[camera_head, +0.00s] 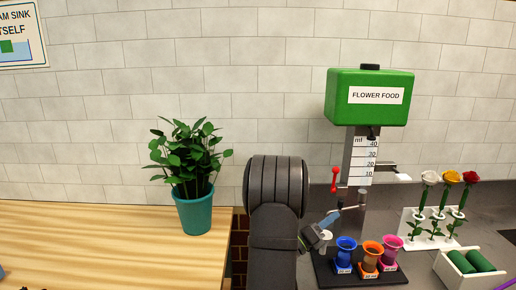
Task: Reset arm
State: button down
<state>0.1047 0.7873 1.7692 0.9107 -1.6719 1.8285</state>
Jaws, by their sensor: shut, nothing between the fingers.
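My arm (275,235) rises at the middle of the head view, its thick dark joint in front of the wall. My gripper (338,207) shows small to the right of it, beside the lower part of the flower food dispenser (368,98). It is shut and empty, with its tip pointing up and to the right. It is above and behind the blue vase (346,252); whether it touches the dispenser stand, I cannot tell. My arm hides part of the counter behind it.
An orange vase (371,256) and a pink vase (391,246) stand beside the blue one on a dark tray (390,278). A white rack (411,219) holds three roses. A white box (455,275) holds green rolls. A potted plant (194,211) stands on the wooden counter (100,245).

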jog(key=shift+v, duration=1.05)
dwell(0.7)
